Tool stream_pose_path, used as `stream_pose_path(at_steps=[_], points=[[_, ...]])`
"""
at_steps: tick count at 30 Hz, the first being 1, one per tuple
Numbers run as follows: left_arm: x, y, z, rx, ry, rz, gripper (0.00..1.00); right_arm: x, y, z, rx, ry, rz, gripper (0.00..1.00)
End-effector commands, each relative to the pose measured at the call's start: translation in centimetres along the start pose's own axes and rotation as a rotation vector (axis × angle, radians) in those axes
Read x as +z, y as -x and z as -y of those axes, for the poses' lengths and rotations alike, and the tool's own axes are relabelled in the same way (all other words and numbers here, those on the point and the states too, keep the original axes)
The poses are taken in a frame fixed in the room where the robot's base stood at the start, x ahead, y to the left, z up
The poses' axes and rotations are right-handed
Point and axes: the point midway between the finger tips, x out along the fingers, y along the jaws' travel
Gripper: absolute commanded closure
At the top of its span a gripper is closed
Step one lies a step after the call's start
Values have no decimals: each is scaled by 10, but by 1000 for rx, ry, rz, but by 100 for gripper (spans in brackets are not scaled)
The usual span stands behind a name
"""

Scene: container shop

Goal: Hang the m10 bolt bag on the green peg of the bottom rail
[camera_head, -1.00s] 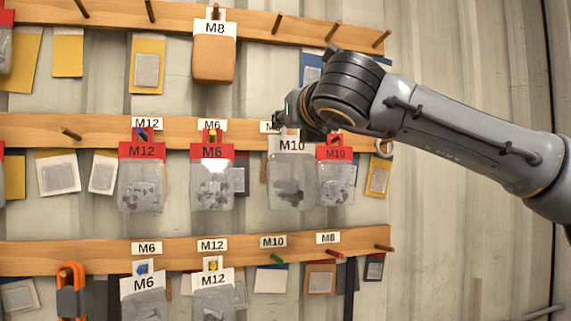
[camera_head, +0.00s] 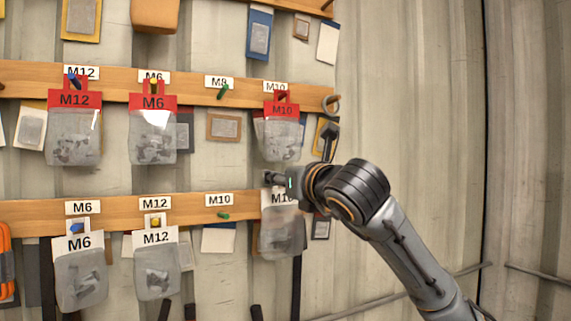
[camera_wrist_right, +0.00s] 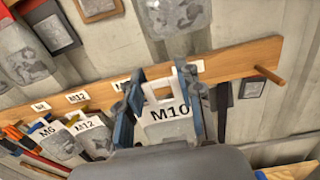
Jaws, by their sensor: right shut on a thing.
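The M10 bolt bag (camera_head: 283,238), clear with a white header, hangs from my right gripper (camera_head: 272,180) in front of the bottom rail (camera_head: 110,212), right of the green peg (camera_head: 223,216) and apart from it. That peg is bare, under the M10 label (camera_head: 219,200). In the right wrist view the white M10 header (camera_wrist_right: 168,115) sits between the two fingers of my right gripper (camera_wrist_right: 163,85), its slot near their tips. The green peg cannot be made out there. The gripper partly covers the header in the head view. My left gripper is not in view.
White M6 (camera_head: 80,275) and M12 (camera_head: 156,265) bags hang left on the bottom rail. A red-topped M10 bag (camera_head: 282,135) hangs above my gripper on the middle rail. Another bare green peg (camera_head: 223,92) is under M8. A bare wooden peg (camera_wrist_right: 268,75) ends the bottom rail.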

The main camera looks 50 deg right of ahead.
Motion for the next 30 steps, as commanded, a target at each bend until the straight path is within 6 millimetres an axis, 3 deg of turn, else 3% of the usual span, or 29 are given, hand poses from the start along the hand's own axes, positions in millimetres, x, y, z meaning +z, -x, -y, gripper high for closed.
stream_pose_path(at_steps=[9,30], points=[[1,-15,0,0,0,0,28,-32,2,-24,67,0,2,99],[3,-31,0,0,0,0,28,-58,16,-81,194,-2,8,99]])
